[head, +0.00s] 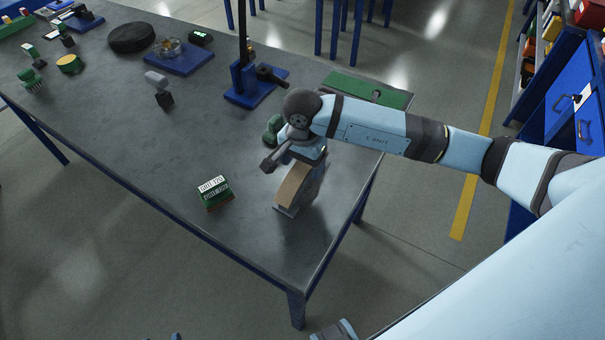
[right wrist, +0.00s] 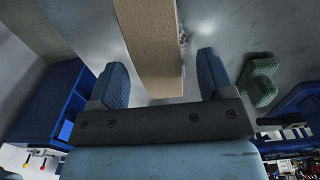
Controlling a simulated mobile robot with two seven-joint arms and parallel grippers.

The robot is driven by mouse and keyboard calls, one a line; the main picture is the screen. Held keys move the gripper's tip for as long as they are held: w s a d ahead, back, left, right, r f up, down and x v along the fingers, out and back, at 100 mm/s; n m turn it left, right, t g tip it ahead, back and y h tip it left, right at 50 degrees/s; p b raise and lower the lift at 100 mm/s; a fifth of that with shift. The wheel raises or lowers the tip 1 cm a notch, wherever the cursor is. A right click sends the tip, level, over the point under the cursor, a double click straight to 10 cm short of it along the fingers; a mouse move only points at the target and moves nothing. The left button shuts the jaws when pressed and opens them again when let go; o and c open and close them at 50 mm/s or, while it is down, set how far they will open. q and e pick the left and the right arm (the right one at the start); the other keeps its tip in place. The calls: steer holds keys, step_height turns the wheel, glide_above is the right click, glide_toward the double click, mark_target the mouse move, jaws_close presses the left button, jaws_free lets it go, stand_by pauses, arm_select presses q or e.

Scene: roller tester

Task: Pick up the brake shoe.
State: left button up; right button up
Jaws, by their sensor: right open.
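The brake shoe (head: 292,187) stands on the grey table near its right front corner, a curved piece with a tan lining face and a grey metal edge. My right gripper (head: 309,163) is at its far upper end, with the arm reaching in from the right. In the right wrist view the tan lining (right wrist: 152,50) runs between the two blue fingers of the open right gripper (right wrist: 163,80). Gaps show on both sides of the shoe, so the jaws are around it without visible grip. The wrist hides part of the shoe in the head view.
A green box with a white display (head: 215,191) stands left of the shoe. A green object (head: 272,129) is close behind the gripper and shows beside the right finger (right wrist: 259,84). A blue stand (head: 252,84) and green mat (head: 365,90) lie farther back.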

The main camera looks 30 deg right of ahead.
mark_target(302, 166)
steer(key=shift+f, duration=1.6)
steer(key=shift+c, duration=0.4)
steer(key=c, duration=1.1)
steer(key=shift+r, duration=0.1)
